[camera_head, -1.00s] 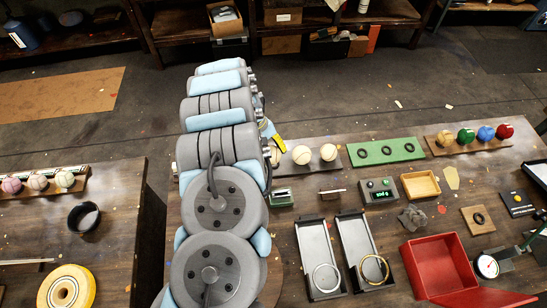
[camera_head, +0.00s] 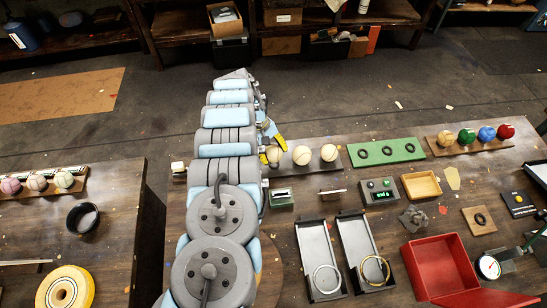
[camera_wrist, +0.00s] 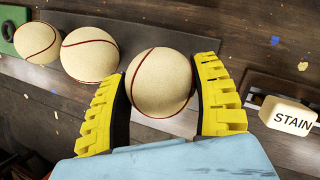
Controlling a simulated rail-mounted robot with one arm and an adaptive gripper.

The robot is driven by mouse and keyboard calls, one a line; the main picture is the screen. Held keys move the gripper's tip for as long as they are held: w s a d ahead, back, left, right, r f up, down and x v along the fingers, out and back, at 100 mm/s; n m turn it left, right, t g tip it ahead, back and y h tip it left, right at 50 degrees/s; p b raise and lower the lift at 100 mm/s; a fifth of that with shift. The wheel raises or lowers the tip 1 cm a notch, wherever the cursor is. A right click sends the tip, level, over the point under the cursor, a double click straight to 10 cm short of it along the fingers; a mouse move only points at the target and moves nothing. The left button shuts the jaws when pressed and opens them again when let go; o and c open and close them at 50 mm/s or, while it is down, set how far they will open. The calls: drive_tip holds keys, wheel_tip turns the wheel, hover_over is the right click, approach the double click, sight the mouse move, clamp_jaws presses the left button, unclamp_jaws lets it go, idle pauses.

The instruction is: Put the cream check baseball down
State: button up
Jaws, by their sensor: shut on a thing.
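My gripper (camera_wrist: 163,88) has its yellow fingers on either side of a cream baseball (camera_wrist: 160,80) with a dark red seam, and is shut on it. No check pattern can be made out. In the head view this ball (camera_head: 273,154) shows beside the yellow fingertips (camera_head: 270,150), partly hidden by my arm. It is in line with two other cream balls (camera_head: 301,155) (camera_head: 328,152) on a dark strip (camera_head: 313,168). The ball is at the strip, but I cannot tell whether it touches it.
A block marked STAIN (camera_wrist: 290,115) stands right of my gripper in the wrist view. A green board with rings (camera_head: 386,151) and a rack of coloured balls (camera_head: 470,146) lie further right. A red box (camera_head: 440,268) stands at the front.

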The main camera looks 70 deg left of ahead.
sight(273, 158)
wheel_tip(273, 158, down, 3)
drive_tip(key=shift+s+r, duration=0.1)
drive_tip(key=shift+f+b, duration=0.2)
drive_tip(key=shift+b, duration=0.1)
drive_tip(key=shift+f, duration=0.2)
drive_tip(key=o, duration=1.2)
drive_tip(key=shift+r, duration=0.1)
drive_tip(key=shift+r, duration=0.35)
drive_tip(key=v, duration=1.1)
drive_tip(key=shift+a+r, duration=0.25)
